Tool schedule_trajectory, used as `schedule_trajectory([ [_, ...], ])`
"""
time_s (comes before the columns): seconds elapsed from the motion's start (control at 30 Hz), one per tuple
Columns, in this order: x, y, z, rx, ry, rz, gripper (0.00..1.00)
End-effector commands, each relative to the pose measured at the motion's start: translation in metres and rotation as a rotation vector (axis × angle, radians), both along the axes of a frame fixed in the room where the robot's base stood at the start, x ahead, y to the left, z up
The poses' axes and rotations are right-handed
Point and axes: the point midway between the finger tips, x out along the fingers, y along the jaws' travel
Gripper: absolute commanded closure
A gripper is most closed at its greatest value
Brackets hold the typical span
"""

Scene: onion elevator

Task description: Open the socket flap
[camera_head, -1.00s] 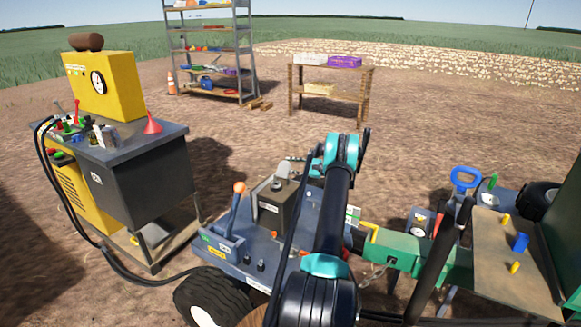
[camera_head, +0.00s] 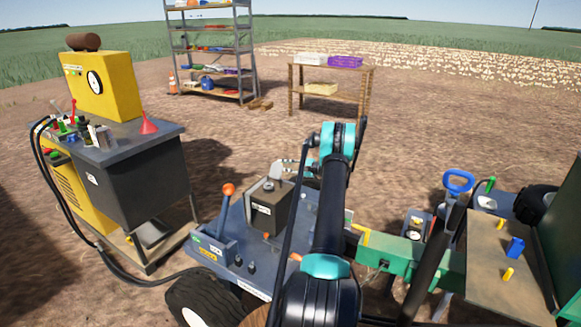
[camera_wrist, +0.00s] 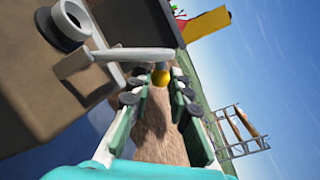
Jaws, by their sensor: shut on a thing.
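The dark brown socket box (camera_head: 270,207) stands on the blue-grey deck. In the wrist view, its round grey socket (camera_wrist: 66,24) is at the upper left. The pale grey socket flap (camera_wrist: 128,54) reaches from beside the socket across to my fingertips. My gripper (camera_wrist: 158,84), with teal and white fingers, is shut on the flap's far part. The exact contact is hard to see. In the head view, my gripper (camera_head: 296,167) is at the upper right of the box, partly hidden by my arm. The flap (camera_head: 276,170) shows small above the box.
A lever with an orange knob (camera_head: 228,189) stands left of the box. A yellow and grey machine (camera_head: 135,170) with black hoses is at the left. A green hitch (camera_head: 405,252) and tool board (camera_head: 500,260) are at the right. Open soil lies behind.

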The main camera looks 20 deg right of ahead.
Motion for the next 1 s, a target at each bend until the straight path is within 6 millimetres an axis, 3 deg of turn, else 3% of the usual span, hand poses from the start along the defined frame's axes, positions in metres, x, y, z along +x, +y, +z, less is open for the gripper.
schedule_trajectory([
  [0.37, -0.004, 0.003, 0.006, 0.003, -0.001, 0.002, 1.00],
  [0.4, -0.004, 0.003, 0.006, 0.003, -0.001, 0.002, 0.80],
  [0.57, -0.004, 0.003, 0.006, 0.003, -0.001, 0.002, 0.61],
  [0.87, -0.004, 0.002, 0.006, 0.003, -0.001, 0.002, 0.61],
  [1.0, -0.011, -0.008, 0.006, 0.002, -0.001, -0.001, 0.61],
])
